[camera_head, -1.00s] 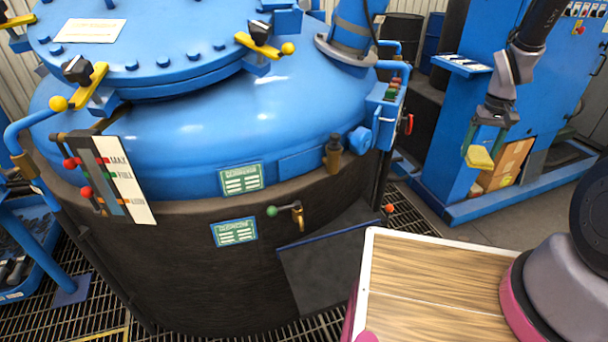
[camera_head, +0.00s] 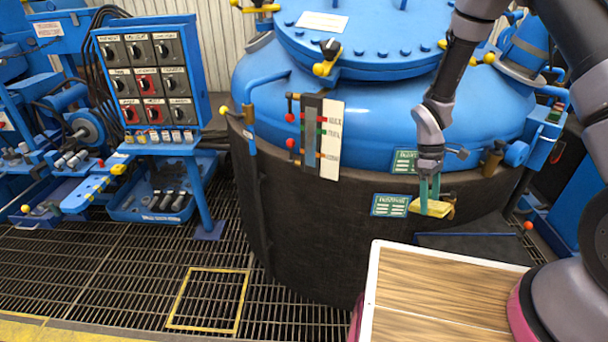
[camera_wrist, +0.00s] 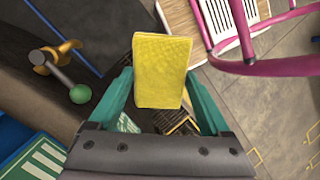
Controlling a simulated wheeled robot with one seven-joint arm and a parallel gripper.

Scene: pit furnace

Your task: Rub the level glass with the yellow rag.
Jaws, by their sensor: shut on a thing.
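The level glass (camera_head: 311,127) is an upright dark strip on the left front of the blue furnace vessel, beside a white scale plate (camera_head: 331,140) with coloured marks. Red-knobbed valves sit at its left side. My gripper (camera_head: 431,198) is in front of the vessel, well to the right of the glass and lower than it. It is shut on the yellow rag (camera_head: 433,209), a flat folded pad. In the wrist view the rag (camera_wrist: 161,72) sits between the two green fingers. The level glass does not show in the wrist view.
A switch panel (camera_head: 151,75) stands left of the vessel. The grated floor (camera_head: 120,270) is open in front. A wooden-topped surface (camera_head: 430,290) is at lower right. A green-knobbed valve (camera_wrist: 80,93) sticks out from the vessel near my gripper, beside label plates (camera_head: 390,205).

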